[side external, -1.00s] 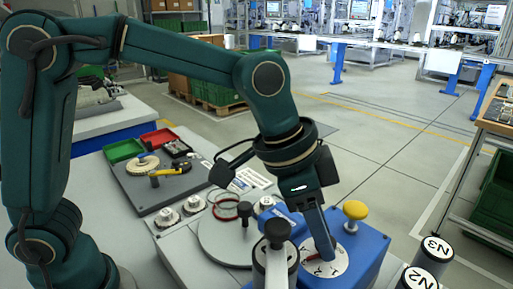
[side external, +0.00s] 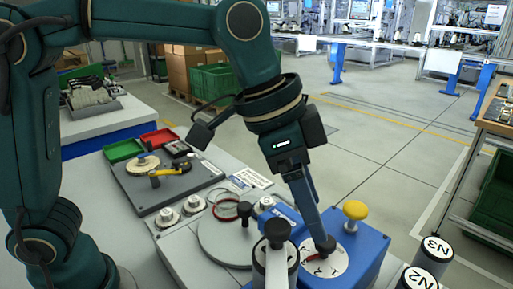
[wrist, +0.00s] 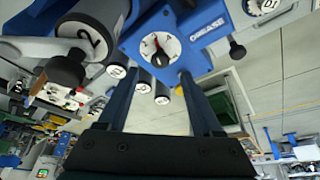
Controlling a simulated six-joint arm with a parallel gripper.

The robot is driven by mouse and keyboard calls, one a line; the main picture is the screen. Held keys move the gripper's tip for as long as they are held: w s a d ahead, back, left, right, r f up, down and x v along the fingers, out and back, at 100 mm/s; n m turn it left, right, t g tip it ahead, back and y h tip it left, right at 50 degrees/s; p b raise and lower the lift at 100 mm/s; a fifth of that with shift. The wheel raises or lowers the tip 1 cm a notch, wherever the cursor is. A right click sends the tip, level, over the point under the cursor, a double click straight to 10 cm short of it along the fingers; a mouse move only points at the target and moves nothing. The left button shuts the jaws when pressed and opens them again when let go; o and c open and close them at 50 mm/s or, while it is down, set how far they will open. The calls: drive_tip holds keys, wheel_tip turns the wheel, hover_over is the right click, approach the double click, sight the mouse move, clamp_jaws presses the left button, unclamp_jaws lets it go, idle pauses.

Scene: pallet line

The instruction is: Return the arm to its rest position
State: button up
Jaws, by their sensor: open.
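My gripper (side external: 316,228) points down over the blue box (side external: 365,250) in the side view, its fingers just above the black knob (side external: 325,244) on the box's white dial (side external: 338,262). A red pointer lies on the dial. In the wrist view the gripper's two fingers (wrist: 159,76) stand wide apart with nothing held between them. The blue box, marked GREASE (wrist: 207,33), and its dial (wrist: 172,45) with the red pointer show beyond the fingertips. My arm is still bent out over the work table.
A yellow knob (side external: 355,210) stands on the blue box. A black-topped cylinder (side external: 275,262) stands left of it. Cylinders N3 (side external: 434,252) and N2 (side external: 418,278) stand at right. A dark tray (side external: 167,183) and red and green bins lie further back. Space above the table is open.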

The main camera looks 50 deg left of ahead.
drive_tip(key=s+a+r+n+t+y, duration=0.1)
drive_tip(key=s+a+r+n+t, duration=0.15)
drive_tip(key=a, duration=0.65)
drive_tip(key=s+a+f+n+y, duration=0.2)
drive_tip(key=s+a+f+n, duration=0.4)
drive_tip(key=s+f, duration=0.1)
drive_tip(key=shift+s+a, duration=0.4)
drive_tip(key=shift+s, duration=0.35)
drive_tip(key=shift+n, duration=0.25)
